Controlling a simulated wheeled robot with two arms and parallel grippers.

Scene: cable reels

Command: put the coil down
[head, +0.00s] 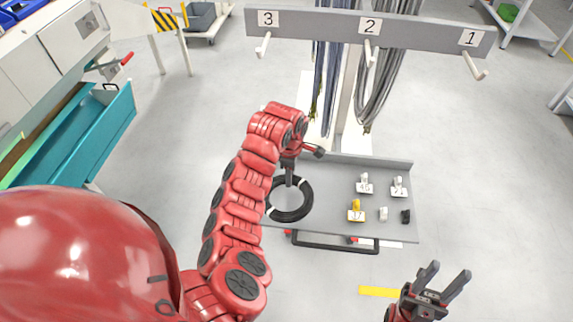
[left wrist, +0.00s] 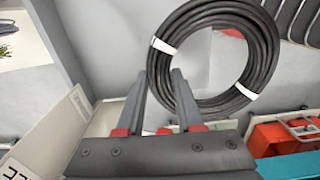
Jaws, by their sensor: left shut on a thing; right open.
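The black coil (head: 291,216) with white bands is over the left part of the grey cart tray (head: 330,172), looking flat. Whether it touches the tray is hard to tell. My left gripper (head: 290,180) points down at the coil's far side and is shut on it. In the left wrist view the coil (left wrist: 265,60) passes between the two fingers (left wrist: 163,85). My right gripper (head: 450,271) is open and empty, to the right of the tray's front edge.
Tagged clips, including a yellow one (head: 356,206), and a small black piece (head: 405,216) stand on the tray's right half. A numbered rail (head: 320,27) with hooks and hanging cables is behind. A teal drawer (head: 85,130) is at left.

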